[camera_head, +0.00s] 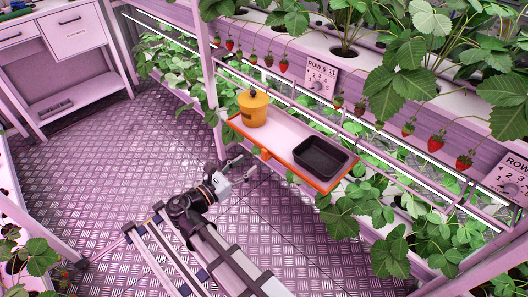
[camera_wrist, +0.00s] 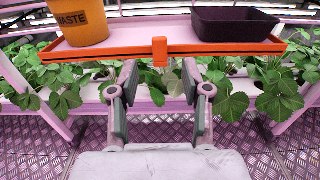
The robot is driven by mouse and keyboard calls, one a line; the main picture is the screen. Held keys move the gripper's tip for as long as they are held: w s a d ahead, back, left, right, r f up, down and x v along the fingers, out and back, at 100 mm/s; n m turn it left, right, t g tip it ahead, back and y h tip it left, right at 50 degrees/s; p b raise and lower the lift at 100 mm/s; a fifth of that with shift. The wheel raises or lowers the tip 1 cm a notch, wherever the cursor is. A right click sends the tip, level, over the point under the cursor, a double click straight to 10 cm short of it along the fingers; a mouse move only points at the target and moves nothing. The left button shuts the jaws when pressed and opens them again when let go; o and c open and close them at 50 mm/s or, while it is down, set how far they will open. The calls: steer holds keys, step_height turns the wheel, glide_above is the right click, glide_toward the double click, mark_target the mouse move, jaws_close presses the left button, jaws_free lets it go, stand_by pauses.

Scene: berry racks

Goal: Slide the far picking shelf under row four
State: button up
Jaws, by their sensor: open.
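The picking shelf (camera_head: 246,134) is a pale tray with an orange rim, hung along the rack's rail in the head view. A yellow waste pot (camera_head: 254,108) stands at its left end and a black tray (camera_head: 320,157) sits at its right end. In the wrist view the shelf's orange front edge (camera_wrist: 110,52) crosses ahead, with an orange handle tab (camera_wrist: 160,52) at its middle. My gripper (camera_wrist: 160,80) is open and empty, its fingers on either side of and just short of the tab. It also shows in the head view (camera_head: 244,167), by the shelf's near edge.
A row sign reading "ROW 6" (camera_head: 319,76) hangs above the shelf, and another row sign (camera_head: 510,179) is at the far right. Strawberry plants with hanging berries (camera_head: 435,143) line the rack. A white bench (camera_head: 78,85) stands back left.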

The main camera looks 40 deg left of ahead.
mark_target(263, 153)
steer(key=w, duration=0.3)
steer(key=w+d, duration=0.1)
steer(key=w, duration=0.4)
steer(key=shift+w+d, duration=0.2)
steer(key=shift+w, duration=0.1)
jaws_close()
